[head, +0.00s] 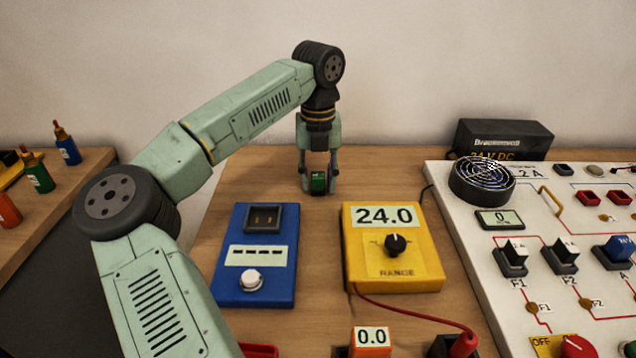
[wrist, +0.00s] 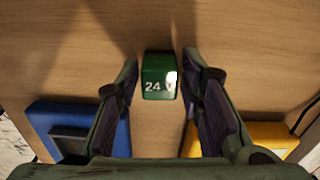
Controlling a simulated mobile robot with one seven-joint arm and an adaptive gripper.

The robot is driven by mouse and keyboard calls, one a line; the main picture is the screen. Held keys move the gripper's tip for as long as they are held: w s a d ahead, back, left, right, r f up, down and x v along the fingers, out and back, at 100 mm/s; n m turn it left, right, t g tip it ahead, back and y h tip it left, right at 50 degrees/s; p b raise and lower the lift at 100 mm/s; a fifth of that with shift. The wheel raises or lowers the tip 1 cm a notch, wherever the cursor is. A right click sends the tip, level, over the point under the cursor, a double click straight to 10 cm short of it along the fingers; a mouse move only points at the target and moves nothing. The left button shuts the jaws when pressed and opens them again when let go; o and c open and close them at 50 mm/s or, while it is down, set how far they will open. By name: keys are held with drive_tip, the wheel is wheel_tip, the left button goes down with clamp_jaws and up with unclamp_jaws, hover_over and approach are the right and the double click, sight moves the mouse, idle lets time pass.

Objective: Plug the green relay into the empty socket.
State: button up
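The green relay (head: 318,183), a small block marked "24 V" in the wrist view (wrist: 159,76), stands on the wooden table behind the blue and yellow boxes. My gripper (head: 319,188) points down over it, one finger on each side. In the wrist view a narrow gap shows between each fingertip and the relay, so my gripper (wrist: 160,78) looks open around it. A black socket (head: 264,218) with slots, on the blue box (head: 228,283), has nothing in it. On the white panel (head: 447,190) at right, a blue block (head: 618,248) sits at position A; the panel's right side is cut off.
The yellow meter (head: 391,281) reads 24.0; a red cable runs from it to the front. A black power supply (head: 504,139) stands at the back and a round fan (head: 483,181) on the panel. Bottles (head: 67,148) stand on the left-hand surface. The table around the relay is clear.

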sight(318, 175)
clamp_jaws()
drive_tip(key=shift+r, duration=0.1)
wheel_tip(318, 175, up, 10)
drive_tip(key=shift+f+b, duration=0.1)
drive_tip(key=shift+b, duration=0.7)
